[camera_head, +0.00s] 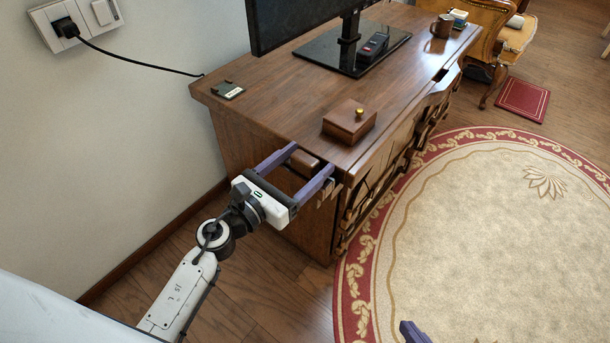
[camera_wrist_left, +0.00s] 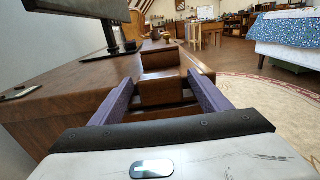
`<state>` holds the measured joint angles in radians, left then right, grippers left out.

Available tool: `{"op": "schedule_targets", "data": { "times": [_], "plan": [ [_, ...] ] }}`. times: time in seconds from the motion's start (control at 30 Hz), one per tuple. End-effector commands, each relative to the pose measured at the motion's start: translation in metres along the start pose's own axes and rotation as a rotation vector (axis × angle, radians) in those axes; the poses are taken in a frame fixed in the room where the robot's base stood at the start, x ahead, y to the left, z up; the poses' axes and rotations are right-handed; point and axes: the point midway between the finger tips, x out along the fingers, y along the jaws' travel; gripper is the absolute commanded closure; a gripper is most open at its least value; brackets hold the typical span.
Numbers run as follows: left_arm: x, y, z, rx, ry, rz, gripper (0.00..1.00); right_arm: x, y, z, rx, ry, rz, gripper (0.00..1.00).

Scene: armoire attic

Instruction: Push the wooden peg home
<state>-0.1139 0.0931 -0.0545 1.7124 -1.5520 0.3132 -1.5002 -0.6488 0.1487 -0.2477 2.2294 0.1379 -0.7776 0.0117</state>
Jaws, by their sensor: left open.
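The wooden peg looks to be the brown block (camera_head: 304,165) at the near end of the dresser top. It also shows in the left wrist view (camera_wrist_left: 160,92). My left gripper (camera_head: 311,160) is open, with one purple finger on either side of the block. Gaps show between the block and the fingers in the left wrist view. I cannot tell how far the block stands out from the dresser. Only a purple fingertip of my right gripper (camera_head: 414,332) shows at the bottom edge of the head view.
A wooden box (camera_head: 348,123) with a gold knob sits on the dresser top (camera_head: 275,105) just beyond the block. The rug (camera_head: 470,240) is clear.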

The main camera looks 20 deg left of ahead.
Motion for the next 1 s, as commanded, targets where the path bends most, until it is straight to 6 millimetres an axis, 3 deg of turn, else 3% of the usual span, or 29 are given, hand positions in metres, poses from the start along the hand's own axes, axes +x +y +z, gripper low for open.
{"op": "schedule_targets", "data": {
  "times": [0.27, 0.57, 0.83, 1.0],
  "plan": [
    [0.004, 0.000, -0.001, 0.000, 0.001, 0.000, 0.30, 0.000, 0.000, 0.000, 0.000, 0.001, 0.001, 1.00],
    [0.004, 0.000, 0.000, 0.000, -0.001, 0.000, 0.78, 0.000, 0.000, 0.000, 0.000, 0.000, 0.001, 1.00],
    [0.004, 0.000, 0.002, 0.001, -0.001, 0.000, 0.78, -0.001, 0.000, -0.001, 0.001, 0.000, 0.002, 1.00],
    [0.004, 0.000, 0.014, 0.003, -0.001, -0.001, 0.78, -0.009, 0.002, -0.001, 0.013, 0.017, 0.017, 1.00]
  ]
}}
